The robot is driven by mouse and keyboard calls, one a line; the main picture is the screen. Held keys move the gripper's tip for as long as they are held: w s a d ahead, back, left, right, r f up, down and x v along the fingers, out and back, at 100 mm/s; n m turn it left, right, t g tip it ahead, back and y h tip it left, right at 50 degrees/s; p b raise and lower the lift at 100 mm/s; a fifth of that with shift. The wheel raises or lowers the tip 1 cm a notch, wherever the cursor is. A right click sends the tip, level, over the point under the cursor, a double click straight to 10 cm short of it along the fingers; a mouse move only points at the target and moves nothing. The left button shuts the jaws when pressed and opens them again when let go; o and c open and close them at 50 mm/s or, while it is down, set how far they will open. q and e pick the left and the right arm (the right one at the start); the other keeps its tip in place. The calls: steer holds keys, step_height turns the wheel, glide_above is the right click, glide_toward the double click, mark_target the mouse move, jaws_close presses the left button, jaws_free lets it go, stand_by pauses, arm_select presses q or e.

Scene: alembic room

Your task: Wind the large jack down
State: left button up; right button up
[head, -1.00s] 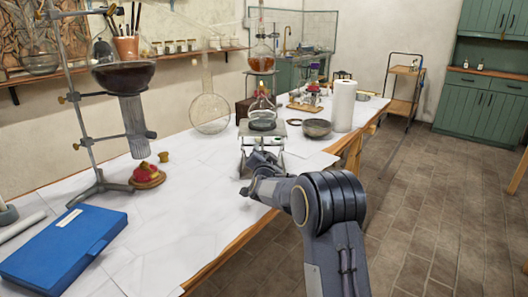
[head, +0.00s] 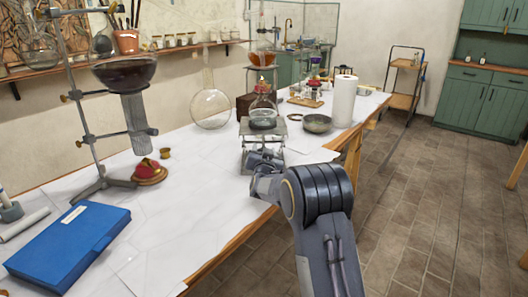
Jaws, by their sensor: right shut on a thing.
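The large jack (head: 247,129) stands on the white-topped bench near its front edge, in the middle of the head view. Its top plate is raised above the bench, and a round flask with a dark base (head: 263,112) rests on it. My right gripper (head: 263,158) is at the front of the jack, below the top plate, shut on the jack's knob. The knob itself is hidden by the fingers, and the gripper covers part of the lower jack. My left gripper is not in view.
A grey-green bowl (head: 318,123) and a white paper roll (head: 343,102) stand right of the jack. A large round flask (head: 211,108) stands behind it to the left. A stand, a red-topped object (head: 148,171) and a blue case (head: 68,246) occupy the left.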

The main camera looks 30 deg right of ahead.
steer(key=shift+f, duration=0.15)
steer(key=o, duration=1)
steer(key=shift+s, duration=0.1)
steer(key=v, duration=0.7)
steer(key=shift+s+a, duration=0.2)
steer(key=shift+s, duration=0.05)
